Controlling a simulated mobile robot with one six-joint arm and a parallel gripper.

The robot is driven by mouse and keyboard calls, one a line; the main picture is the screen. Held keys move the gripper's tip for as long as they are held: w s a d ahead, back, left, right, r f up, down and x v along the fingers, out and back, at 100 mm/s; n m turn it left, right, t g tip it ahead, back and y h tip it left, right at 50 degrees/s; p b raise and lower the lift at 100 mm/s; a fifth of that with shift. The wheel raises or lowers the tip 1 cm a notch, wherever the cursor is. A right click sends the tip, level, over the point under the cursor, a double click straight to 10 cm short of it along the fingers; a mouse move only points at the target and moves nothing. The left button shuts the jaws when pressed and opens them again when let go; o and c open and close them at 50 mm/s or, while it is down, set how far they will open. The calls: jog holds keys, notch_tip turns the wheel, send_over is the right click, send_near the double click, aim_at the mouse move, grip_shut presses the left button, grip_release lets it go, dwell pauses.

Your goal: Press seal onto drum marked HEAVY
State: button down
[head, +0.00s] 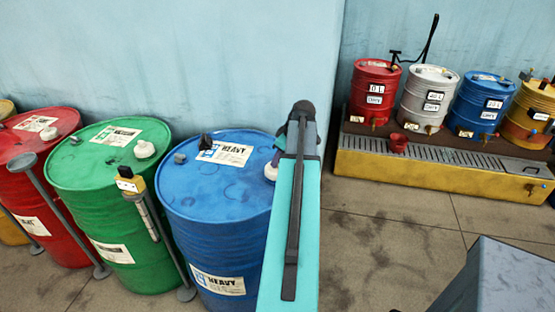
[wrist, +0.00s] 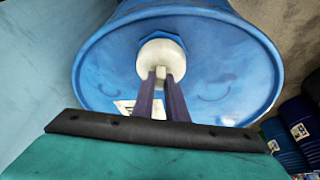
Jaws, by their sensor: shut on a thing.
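The blue drum marked HEAVY (head: 222,188) stands at the middle of the head view, left of my arm. Its lid fills the upper wrist view (wrist: 225,70). The white round seal (wrist: 155,52) is at the drum's lid, with a dark blue edge showing behind it. In the head view, the seal (head: 270,172) shows at the lid's right edge, partly hidden by my arm. My gripper (wrist: 162,77) is shut on the seal's small knob. In the head view its fingers are hidden. I cannot tell whether the seal is fully seated.
A green drum (head: 110,190) with a white seal (head: 144,149) and a red drum (head: 38,140) stand to the left. A yellow-headed tool (head: 130,182) is at the green drum. At right, a yellow-fronted rack (head: 430,172) bears several small drums and a red cup (head: 398,142).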

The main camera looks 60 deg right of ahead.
jog(key=shift+f, duration=0.35)
dwell(0.6)
jog(key=c, duration=1.7)
grip_release()
jog(key=shift+r, duration=0.15)
jog(key=shift+b+v, duration=1.9)
jog(key=shift+v, duration=4.85)
